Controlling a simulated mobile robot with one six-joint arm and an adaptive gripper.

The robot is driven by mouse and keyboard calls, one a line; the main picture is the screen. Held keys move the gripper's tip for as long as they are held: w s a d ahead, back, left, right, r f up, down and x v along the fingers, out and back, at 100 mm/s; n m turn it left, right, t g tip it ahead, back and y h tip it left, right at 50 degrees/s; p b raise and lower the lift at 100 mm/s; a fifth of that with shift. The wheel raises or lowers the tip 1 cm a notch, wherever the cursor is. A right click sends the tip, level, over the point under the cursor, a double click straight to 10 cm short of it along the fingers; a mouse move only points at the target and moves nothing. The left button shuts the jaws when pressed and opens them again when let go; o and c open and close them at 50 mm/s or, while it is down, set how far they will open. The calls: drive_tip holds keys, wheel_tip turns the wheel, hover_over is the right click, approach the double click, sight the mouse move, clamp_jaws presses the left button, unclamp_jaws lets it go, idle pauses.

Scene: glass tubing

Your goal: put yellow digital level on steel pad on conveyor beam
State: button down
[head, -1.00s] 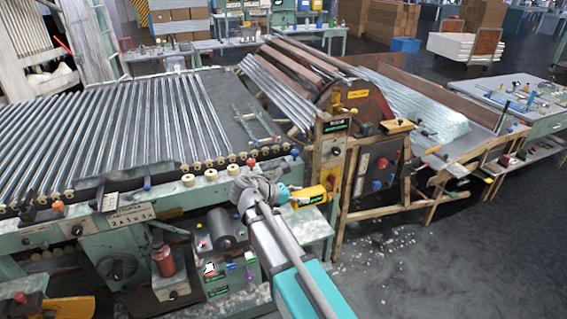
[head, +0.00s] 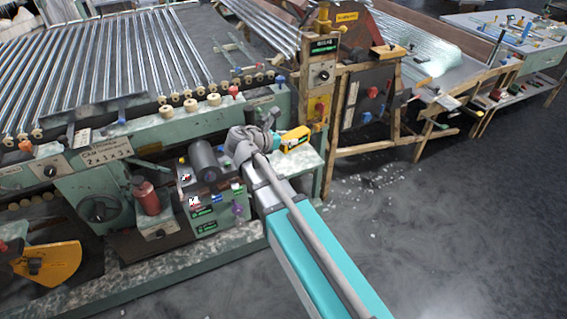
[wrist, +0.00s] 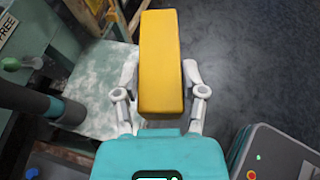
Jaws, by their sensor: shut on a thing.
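The yellow digital level (head: 295,138) is held in my gripper (head: 279,141), in front of the green conveyor machine. In the wrist view my gripper (wrist: 160,85) has a finger on each side of the level (wrist: 160,45), which points away from the palm. It hangs over floor and the edge of a pale shelf in that view. The green conveyor beam (head: 145,128) runs along the front of the roller bed, left of and behind my gripper. I cannot pick out the steel pad on it with certainty.
A pale, worn shelf (wrist: 100,85) lies left of the level in the wrist view. Cream knobs (head: 190,105) and a red knob (head: 234,90) stand along the beam. A wooden post with a control box (head: 322,75) rises close behind the level. Open floor (head: 450,220) lies to the right.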

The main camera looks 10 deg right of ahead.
drive_tip(key=shift+n+t+y, duration=0.4)
drive_tip(key=shift+n+t, duration=0.4)
drive_tip(key=shift+w+f+b, duration=0.2)
drive_tip(key=shift+f+b, duration=0.9)
drive_tip(key=shift+f, duration=0.25)
drive_tip(key=shift+w+f+b, duration=0.15)
drive_tip(key=shift+f+b, duration=0.95)
drive_tip(key=shift+f, duration=0.2)
drive_tip(key=shift+w, duration=0.1)
drive_tip(key=b, duration=0.8)
hover_over(279, 159)
drive_tip(key=s, duration=0.2)
wheel_tip(279, 159, down, 8)
drive_tip(key=shift+w+d+r, duration=0.1)
drive_tip(key=shift+w+f+b, duration=0.5)
drive_tip(key=shift+w+f, duration=0.1)
drive_tip(key=shift+w+f+b, duration=0.45)
drive_tip(key=shift+f+b, duration=1.55)
drive_tip(key=shift+f, duration=0.05)
